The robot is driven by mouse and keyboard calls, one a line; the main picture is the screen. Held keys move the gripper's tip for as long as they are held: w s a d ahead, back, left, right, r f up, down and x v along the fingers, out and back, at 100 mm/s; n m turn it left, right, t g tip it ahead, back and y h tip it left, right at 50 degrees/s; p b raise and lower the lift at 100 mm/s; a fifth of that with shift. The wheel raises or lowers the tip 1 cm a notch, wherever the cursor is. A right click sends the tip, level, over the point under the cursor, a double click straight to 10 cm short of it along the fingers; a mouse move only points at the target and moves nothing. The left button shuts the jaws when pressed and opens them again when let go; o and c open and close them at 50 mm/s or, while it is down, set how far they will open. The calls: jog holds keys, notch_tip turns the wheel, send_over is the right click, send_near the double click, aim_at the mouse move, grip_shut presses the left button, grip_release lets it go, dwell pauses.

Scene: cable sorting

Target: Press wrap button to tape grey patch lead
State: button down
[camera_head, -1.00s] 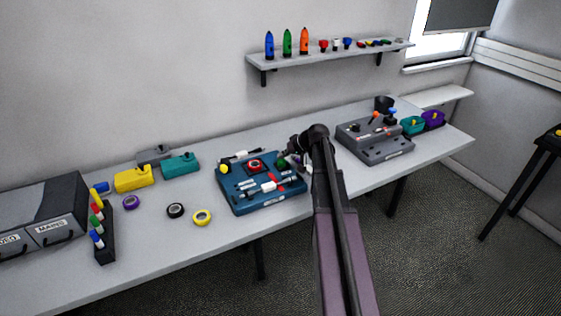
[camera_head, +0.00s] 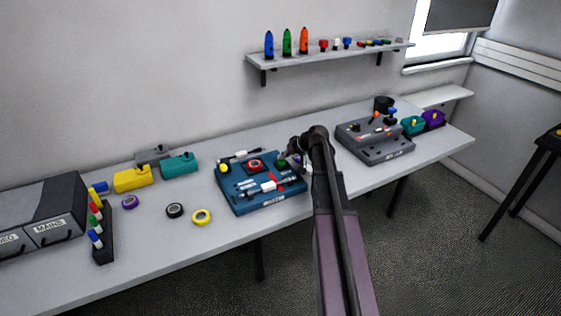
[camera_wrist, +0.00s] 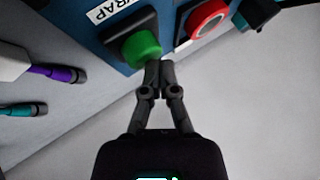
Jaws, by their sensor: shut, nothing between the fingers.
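The blue wrapping machine (camera_head: 232,190) sits on the table, left of my arm in the head view. Its green button (camera_wrist: 142,47) is beside a label ending in "RAP" (camera_wrist: 108,10) in the wrist view. My gripper (camera_wrist: 158,66) is shut and empty, its tips at the lower right edge of the green button; I cannot tell whether they touch it. A red ring-shaped part (camera_wrist: 207,18) lies to the right. A lead with white and red parts (camera_head: 266,187) lies across the machine; I cannot tell whether it is the grey patch lead.
Cable ends with purple (camera_wrist: 58,73) and teal (camera_wrist: 25,109) boots lie beside the machine. A grey device (camera_head: 375,150) stands to the right. The table front between is mostly clear.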

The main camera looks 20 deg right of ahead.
jog(key=shift+f, duration=0.1)
dwell(0.5)
jog(key=shift+r+p, duration=1)
jog(key=shift+r, duration=0.05)
notch_tip(320, 180, up, 6)
jog(key=p, duration=0.6)
dwell(0.8)
